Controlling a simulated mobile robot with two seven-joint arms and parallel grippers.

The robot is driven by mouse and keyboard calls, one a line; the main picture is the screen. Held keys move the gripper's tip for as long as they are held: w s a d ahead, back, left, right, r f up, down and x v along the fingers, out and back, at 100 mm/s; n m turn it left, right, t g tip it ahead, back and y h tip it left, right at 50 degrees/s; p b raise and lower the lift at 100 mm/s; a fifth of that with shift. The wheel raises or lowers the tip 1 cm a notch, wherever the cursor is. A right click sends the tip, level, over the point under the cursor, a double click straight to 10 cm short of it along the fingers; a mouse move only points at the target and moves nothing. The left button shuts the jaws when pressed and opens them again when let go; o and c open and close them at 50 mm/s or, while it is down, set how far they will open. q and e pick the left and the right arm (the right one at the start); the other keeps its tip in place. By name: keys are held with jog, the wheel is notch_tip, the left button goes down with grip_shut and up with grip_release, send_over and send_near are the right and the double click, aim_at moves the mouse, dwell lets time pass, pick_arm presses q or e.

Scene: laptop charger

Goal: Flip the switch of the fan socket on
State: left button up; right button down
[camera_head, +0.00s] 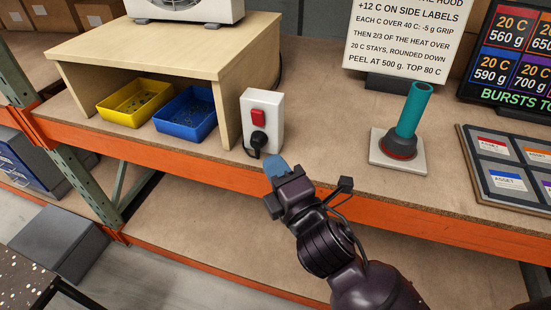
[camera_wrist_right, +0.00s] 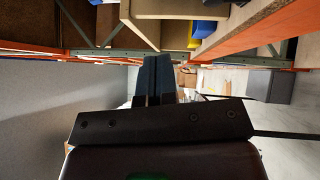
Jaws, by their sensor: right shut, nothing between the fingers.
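The fan socket (camera_head: 262,122) is a white upright box on the bench, beside the right leg of a small wooden stand. Its red switch (camera_head: 258,117) is on the front face, above a black plug (camera_head: 258,141) that is in the socket. My right gripper (camera_head: 276,166) is shut and empty, with its blue fingertips just in front of and below the socket, near the bench's front edge. Its shut fingers also show in the right wrist view (camera_wrist_right: 153,80). Whether the fingertips touch anything is hard to tell. My left gripper is not in view.
The wooden stand (camera_head: 160,45) has a yellow bin (camera_head: 137,102) and a blue bin (camera_head: 187,114) under it and a white fan unit (camera_head: 185,10) on top. A teal cylinder (camera_head: 413,110) stands on a white base at right.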

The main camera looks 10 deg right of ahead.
send_near(256, 113)
jog(key=w+a, duration=0.3)
jog(key=a, duration=0.1)
jog(key=shift+w+d+r, duration=0.25)
jog(key=shift+w+d, duration=0.35)
jog(key=shift+w, duration=0.2)
jog(key=shift+w+d+r, duration=0.25)
jog(key=shift+w+d, duration=0.35)
jog(key=shift+w, duration=0.25)
